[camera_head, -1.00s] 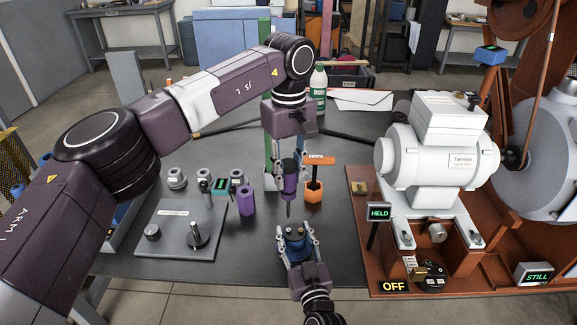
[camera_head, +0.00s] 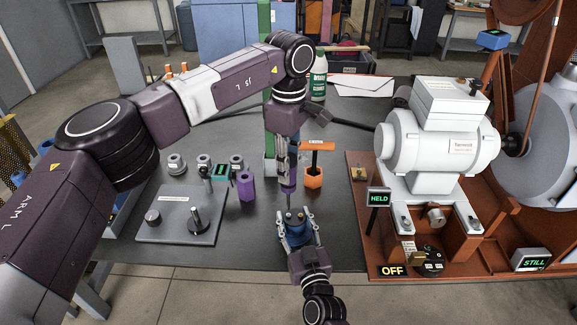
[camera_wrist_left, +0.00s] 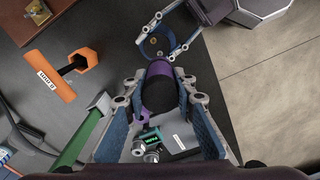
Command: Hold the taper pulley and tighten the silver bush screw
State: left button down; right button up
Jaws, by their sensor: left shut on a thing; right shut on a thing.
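My left gripper (camera_head: 287,168) is shut on an upright purple-handled driver (camera_head: 288,187). The driver's thin dark shaft points down at the top of the blue pulley (camera_head: 295,237); I cannot tell whether the tip touches it. My right gripper (camera_head: 297,226) is shut on the blue pulley from the front, one finger on each side. Small brass and silver screw heads show on the pulley's top. In the left wrist view the driver's purple and dark handle (camera_wrist_left: 158,70) sits between the fingers and hides its tip; the pulley (camera_wrist_left: 152,46) lies just beyond it.
An orange holder (camera_head: 313,180) with an orange-handled tool and a purple holder (camera_head: 247,190) stand near my left gripper. A grey plate (camera_head: 180,228) with knobs lies left. The white motor (camera_head: 435,155) on its rust-coloured base stands right, with a HELD sign (camera_head: 379,197).

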pick_arm(q)
jog(key=n, duration=0.5)
jog(key=shift+n, duration=0.4)
jog(key=n, duration=1)
jog(key=shift+n, duration=0.4)
jog(key=n, duration=1.2)
jog(key=shift+n, duration=0.4)
jog(key=shift+f, duration=1.05)
